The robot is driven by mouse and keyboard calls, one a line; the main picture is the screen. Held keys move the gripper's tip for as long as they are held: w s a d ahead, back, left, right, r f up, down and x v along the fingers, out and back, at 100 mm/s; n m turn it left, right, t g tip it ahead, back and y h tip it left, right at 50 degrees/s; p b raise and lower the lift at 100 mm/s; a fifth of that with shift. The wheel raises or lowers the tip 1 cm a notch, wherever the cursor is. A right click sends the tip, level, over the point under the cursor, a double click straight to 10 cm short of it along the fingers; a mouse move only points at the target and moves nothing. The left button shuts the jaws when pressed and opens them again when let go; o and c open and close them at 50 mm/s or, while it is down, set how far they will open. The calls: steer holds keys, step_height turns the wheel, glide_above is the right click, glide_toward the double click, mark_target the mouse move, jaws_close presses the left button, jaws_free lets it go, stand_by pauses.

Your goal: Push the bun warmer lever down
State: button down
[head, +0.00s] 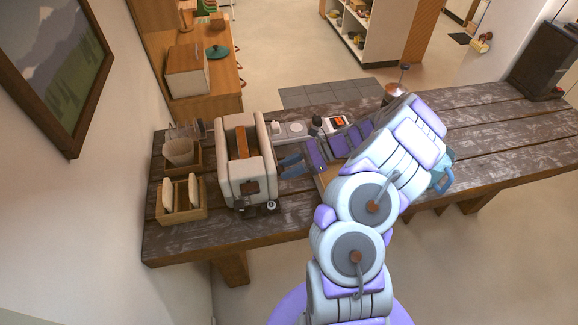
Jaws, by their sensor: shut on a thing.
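The bun warmer (228,185) is a cream, toaster-like box on the left part of the dark wooden table, with a brown slot along its top. My gripper (282,169) is at the warmer's right side, its two dark blue fingers pointing left at it and close together. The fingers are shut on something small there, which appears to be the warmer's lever. The lever itself is hidden by the fingertips, so its height cannot be told. A small dark fitting (252,187) shows on the warmer's near face.
A wooden crate (181,214) with bread-like slices and a box with a beige cup (178,151) stand left of the warmer. Small items, including an orange-topped one (340,121), lie behind my arm. My arm hides the table's middle; the right part (490,140) is mostly clear.

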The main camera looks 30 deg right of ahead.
steer(key=shift+w+r, duration=0.1)
steer(key=c, duration=0.8)
jaws_free()
steer(key=shift+d, duration=0.1)
steer(key=shift+o, duration=0.2)
steer(key=v, duration=1.7)
steer(key=shift+d, duration=0.3)
